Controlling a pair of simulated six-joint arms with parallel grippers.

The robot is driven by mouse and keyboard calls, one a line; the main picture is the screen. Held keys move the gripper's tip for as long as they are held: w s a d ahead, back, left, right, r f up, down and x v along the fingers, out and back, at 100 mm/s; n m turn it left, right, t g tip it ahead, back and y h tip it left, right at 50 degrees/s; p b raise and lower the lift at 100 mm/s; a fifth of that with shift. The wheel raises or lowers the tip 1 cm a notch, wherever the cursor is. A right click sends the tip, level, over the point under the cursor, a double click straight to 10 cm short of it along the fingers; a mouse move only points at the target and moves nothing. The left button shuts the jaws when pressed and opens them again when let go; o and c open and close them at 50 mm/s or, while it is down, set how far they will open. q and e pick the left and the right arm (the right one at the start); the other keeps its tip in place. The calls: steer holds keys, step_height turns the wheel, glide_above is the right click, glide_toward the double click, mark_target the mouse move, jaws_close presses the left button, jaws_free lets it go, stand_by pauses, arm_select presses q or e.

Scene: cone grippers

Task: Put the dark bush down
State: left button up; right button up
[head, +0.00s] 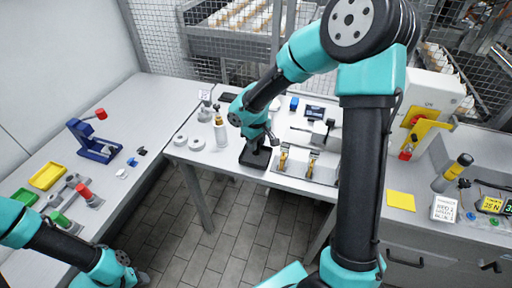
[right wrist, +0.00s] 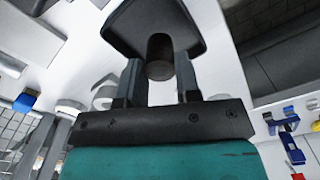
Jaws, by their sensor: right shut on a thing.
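My right gripper (head: 260,141) points down over a black rectangular base (head: 250,161) on the middle table. In the right wrist view, the two fingers (right wrist: 161,82) are shut on the dark bush (right wrist: 160,55), a short, dark brown-grey cylinder. The black base (right wrist: 122,32) shows just beyond the bush. I cannot tell whether the bush touches the base. In the head view the gripper mostly hides the bush. My left arm shows at lower left, but its gripper is out of view.
A spray-type bottle (head: 220,134) and white rings (head: 195,145) stand left of the base. A blue stand (head: 94,146) and a yellow tray (head: 47,176) are on the left table.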

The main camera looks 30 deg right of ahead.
steer(key=shift+w+d+f, duration=0.1)
steer(key=shift+w+d, duration=0.15)
steer(key=shift+w, duration=0.15)
steer(key=shift+f, duration=1.7)
steer(key=shift+f, duration=0.15)
steer(key=o, duration=1)
steer(key=shift+c, duration=0.2)
step_height(320, 180, up, 12)
steer(key=shift+r, duration=0.2)
